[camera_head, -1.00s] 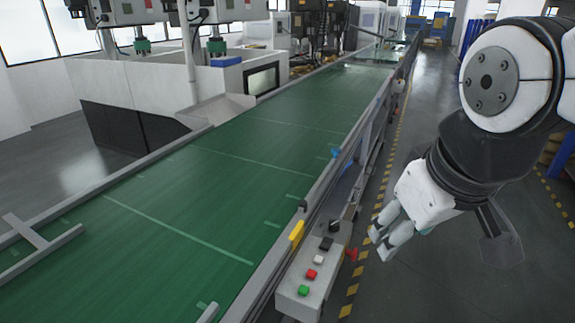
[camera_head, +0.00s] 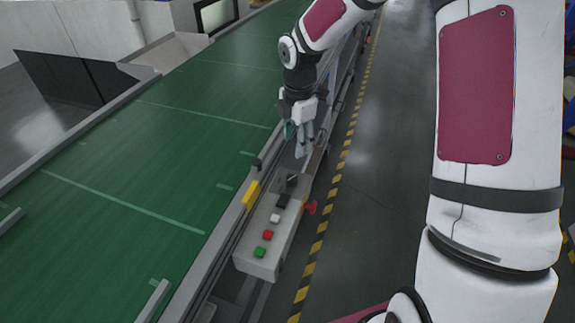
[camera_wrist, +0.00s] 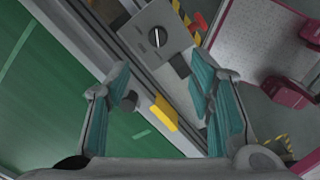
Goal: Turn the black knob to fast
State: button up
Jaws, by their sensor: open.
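The black knob (camera_head: 292,181) sits at the far end of the grey control box (camera_head: 256,262) beside the conveyor. In the wrist view the knob (camera_wrist: 157,38) is round and dark with a white pointer line, nearly upright in the picture. No speed labels are readable. My gripper (camera_head: 297,145) is above and just beyond the knob end of the box, its fingers hanging down. In the wrist view my gripper (camera_wrist: 160,75) is open, with teal-padded fingers apart and nothing between their tips. The knob shows beyond the tips, and I see no contact.
A black switch (camera_head: 283,201), white button (camera_head: 275,218), red button (camera_head: 267,235) and green button (camera_head: 259,252) line the box. A red knob (camera_head: 311,207) sticks out at its side. A yellow block (camera_head: 251,194) is on the conveyor rail. The green belt (camera_head: 130,190) is bare nearby.

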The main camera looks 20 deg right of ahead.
aim_at(292, 178)
jog(key=shift+n, duration=0.3)
jog(key=f, duration=0.5)
jog(key=f+p, duration=0.1)
jog(key=f, duration=0.4)
jog(key=w+f, duration=0.1)
jog(key=f, duration=0.4)
jog(key=shift+a, duration=0.2)
jog(key=c, duration=1.2)
